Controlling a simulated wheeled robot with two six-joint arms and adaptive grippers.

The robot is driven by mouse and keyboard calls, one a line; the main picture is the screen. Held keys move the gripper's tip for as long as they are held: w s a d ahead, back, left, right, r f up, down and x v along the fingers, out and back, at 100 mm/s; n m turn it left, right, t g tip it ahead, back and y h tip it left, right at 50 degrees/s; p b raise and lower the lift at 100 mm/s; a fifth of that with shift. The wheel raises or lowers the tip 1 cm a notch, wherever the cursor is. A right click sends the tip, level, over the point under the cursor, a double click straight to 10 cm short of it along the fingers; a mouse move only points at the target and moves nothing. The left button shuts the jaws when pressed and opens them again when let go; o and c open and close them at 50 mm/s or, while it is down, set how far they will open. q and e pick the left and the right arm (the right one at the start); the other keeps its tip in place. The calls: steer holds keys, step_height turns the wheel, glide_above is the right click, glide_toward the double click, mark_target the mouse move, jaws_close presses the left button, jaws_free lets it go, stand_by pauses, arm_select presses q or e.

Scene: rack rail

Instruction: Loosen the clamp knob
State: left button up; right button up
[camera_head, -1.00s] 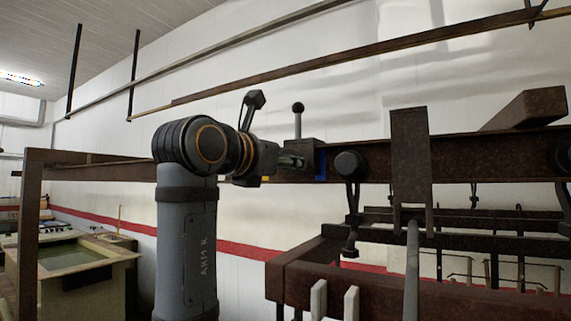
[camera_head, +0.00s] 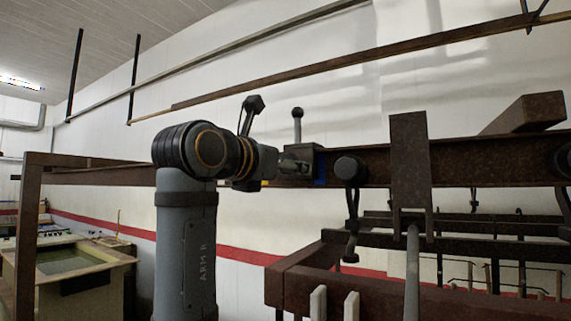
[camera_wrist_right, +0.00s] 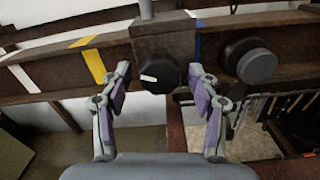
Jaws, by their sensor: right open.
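The clamp knob (camera_wrist_right: 158,77) is round and black with a white mark. It sits on the front of a brown clamp block (camera_wrist_right: 164,42) in the right wrist view. My right gripper (camera_wrist_right: 159,71) is open, with one finger on each side of the knob. Gaps show between the fingers and the knob, so it is not gripped. In the head view the right gripper (camera_head: 288,164) reaches the clamp block (camera_head: 306,157), which has a ball-topped post (camera_head: 298,122) on top. The knob is hidden there. My left gripper is not in view.
The block sits on a rusty rail (camera_head: 470,160). A round black knob-like part (camera_head: 350,167) is close to its right, also visible in the right wrist view (camera_wrist_right: 252,61). White and yellow stripes mark the rail to the left (camera_wrist_right: 93,66). A brown rack frame (camera_head: 340,284) stands below right.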

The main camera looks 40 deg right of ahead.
step_height(320, 180, up, 10)
steer(key=shift+f, duration=0.15)
stand_by(0.3)
stand_by(0.4)
